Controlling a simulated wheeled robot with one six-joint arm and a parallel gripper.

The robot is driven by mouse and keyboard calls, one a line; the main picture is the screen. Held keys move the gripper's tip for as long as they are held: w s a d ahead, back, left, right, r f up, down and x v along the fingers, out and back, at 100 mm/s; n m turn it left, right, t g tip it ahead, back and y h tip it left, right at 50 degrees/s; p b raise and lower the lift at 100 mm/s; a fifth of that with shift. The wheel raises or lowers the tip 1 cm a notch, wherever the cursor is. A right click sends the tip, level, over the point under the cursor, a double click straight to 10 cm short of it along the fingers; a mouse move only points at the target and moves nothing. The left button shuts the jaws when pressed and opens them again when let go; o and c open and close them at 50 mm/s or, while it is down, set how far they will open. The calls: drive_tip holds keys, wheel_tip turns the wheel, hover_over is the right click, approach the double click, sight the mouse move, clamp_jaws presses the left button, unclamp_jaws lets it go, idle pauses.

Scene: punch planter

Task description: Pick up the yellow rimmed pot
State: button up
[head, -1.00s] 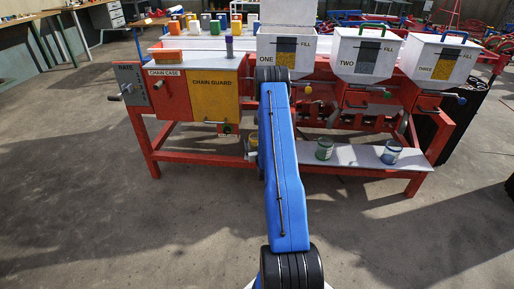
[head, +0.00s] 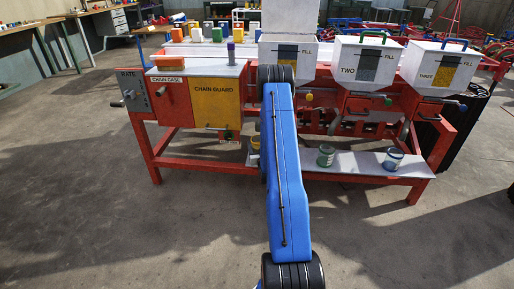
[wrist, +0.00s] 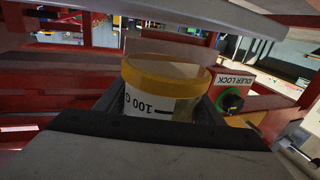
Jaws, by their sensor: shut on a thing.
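The yellow rimmed pot (wrist: 160,98) is a pale cup with a thick yellow rim and "100 G" lettering, which reads upside down in the wrist view. My gripper (wrist: 163,112) is shut on it, with a dark finger at each side of the pot. In the head view my blue arm hides most of the gripper, and only a sliver of the pot (head: 254,142) shows left of the arm, by the left end of the shelf. I cannot tell whether the pot's base touches the shelf.
A green rimmed pot (head: 326,156) and a blue rimmed pot (head: 393,160) stand on the pale low shelf (head: 360,164). The red bench with three white hoppers is above. In the wrist view, an idler lock knob (wrist: 232,102) is close right of the pot. Open floor lies in front.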

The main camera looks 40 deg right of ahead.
drive_tip(key=v, duration=1.6)
drive_tip(key=shift+s+a, duration=0.2)
drive_tip(key=shift+a, duration=0.05)
drive_tip(key=shift+f, duration=0.15)
